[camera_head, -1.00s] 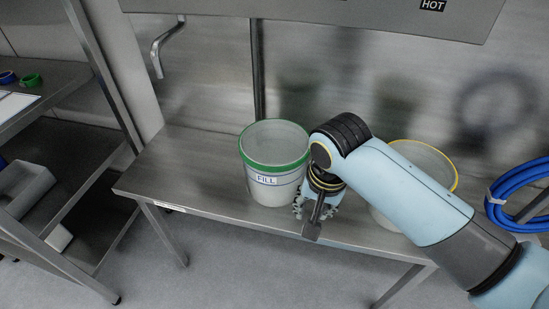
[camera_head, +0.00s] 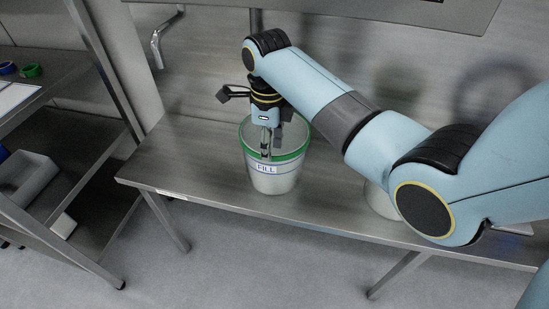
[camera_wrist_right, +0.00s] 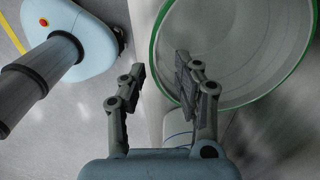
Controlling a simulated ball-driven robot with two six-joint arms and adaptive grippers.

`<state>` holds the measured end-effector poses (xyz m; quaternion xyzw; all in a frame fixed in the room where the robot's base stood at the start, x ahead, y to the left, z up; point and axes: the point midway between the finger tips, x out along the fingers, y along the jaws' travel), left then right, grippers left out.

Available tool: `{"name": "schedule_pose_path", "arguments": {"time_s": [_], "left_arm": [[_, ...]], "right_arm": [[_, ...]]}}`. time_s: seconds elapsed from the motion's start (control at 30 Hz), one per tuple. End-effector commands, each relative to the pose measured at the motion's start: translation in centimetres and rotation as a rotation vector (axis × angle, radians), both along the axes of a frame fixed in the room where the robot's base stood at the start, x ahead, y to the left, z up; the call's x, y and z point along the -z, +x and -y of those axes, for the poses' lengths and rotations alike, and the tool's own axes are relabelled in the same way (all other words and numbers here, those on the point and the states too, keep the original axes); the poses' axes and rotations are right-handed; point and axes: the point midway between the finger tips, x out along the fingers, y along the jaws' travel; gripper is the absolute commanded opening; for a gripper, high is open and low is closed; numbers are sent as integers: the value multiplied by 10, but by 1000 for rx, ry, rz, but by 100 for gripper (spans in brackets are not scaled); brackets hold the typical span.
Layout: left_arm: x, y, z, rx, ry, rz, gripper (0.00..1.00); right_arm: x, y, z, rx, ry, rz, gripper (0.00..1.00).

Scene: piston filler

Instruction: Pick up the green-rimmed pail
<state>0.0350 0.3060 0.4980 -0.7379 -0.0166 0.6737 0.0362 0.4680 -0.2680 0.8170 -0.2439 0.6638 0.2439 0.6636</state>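The green-rimmed pail (camera_head: 272,180), white with a "FILL" label, stands upright on the steel bench (camera_head: 190,165). My right gripper (camera_head: 271,150) points down at the pail's front rim. In the right wrist view the pail's green rim (camera_wrist_right: 153,38) passes between the spread fingers of the right gripper (camera_wrist_right: 162,75). One finger is over the outside of the wall and the other over the inside. The fingers are open; I see no contact with the wall. My left gripper is not in view.
A second pail (camera_head: 379,201) stands to the right on the bench, mostly hidden by my right arm. A bent pipe (camera_head: 157,45) hangs at the back left. A shelf rack (camera_head: 70,120) stands at the left. The bench left of the green-rimmed pail is clear.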

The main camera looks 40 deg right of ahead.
Motion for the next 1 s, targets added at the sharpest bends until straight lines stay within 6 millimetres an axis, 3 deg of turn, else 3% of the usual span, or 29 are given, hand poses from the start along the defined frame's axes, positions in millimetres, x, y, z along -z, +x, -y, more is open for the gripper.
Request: {"name": "schedule_pose_path", "arguments": {"time_s": [0.13,0.37,0.63,0.93,1.0], "left_arm": [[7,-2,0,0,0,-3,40],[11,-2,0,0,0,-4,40],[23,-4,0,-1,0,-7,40],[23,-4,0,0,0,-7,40],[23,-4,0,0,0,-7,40]], "right_arm": [[29,-1,-1,1,1,-3,32],[49,1,-2,-1,1,-1,32],[89,4,-7,-2,-1,-2,32],[95,5,-7,-2,-1,1,32],[95,5,-7,-2,-1,1,25]]}}
